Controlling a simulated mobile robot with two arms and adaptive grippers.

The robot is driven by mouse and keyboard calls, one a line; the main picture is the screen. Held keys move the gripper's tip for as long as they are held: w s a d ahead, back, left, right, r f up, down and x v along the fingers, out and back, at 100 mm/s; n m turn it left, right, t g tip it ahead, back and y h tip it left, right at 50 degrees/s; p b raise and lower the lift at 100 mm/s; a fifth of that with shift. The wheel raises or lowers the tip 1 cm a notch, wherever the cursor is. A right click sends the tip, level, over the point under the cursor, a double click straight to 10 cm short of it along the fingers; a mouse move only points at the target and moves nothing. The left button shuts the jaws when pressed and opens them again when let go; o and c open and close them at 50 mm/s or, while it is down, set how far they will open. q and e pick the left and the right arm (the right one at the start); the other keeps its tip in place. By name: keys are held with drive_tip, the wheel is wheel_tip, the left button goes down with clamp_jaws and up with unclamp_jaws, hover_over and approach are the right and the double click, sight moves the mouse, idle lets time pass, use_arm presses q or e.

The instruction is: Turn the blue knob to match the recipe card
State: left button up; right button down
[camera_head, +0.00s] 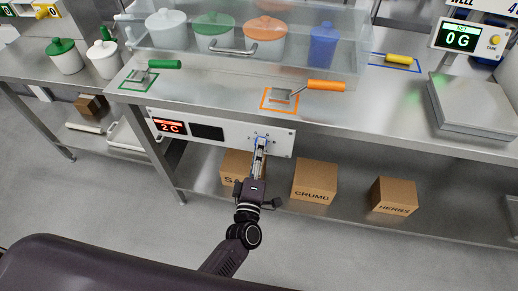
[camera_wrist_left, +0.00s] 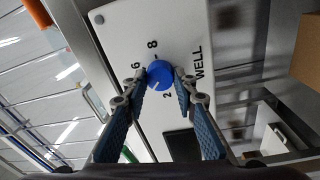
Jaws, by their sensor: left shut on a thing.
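The blue knob (camera_head: 261,138) sits on a white control panel (camera_head: 282,143) on the counter's front. My left gripper (camera_head: 260,146) reaches it from below and is shut on it. In the left wrist view the blue knob (camera_wrist_left: 159,73) is between the two fingertips, with numbers 2, 6 and 8 and the word WELL printed around it. A pale mark on the knob points toward the lower left of that picture, near the 2. The panel's red display (camera_head: 170,127) reads 2 C. A white card (camera_head: 470,4) at the top right shows WELL and a partly cut-off 4. My right gripper is not seen.
A green-handled scraper (camera_head: 160,66) and an orange-handled one (camera_head: 318,86) lie on the counter above the panel. A scale (camera_head: 470,102) reading 0 G stands at right. Boxes, including CRUMB (camera_head: 314,180) and HERBS (camera_head: 394,195), sit on the shelf below.

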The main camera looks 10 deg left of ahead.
use_arm(q)
drive_tip(key=shift+f+m, duration=0.1)
drive_tip(key=shift+m, duration=1.3)
drive_tip(key=o, duration=1.2)
drive_tip(key=shift+c, duration=0.2)
drive_tip(key=s, duration=1.2)
drive_tip(key=shift+f, duration=0.4)
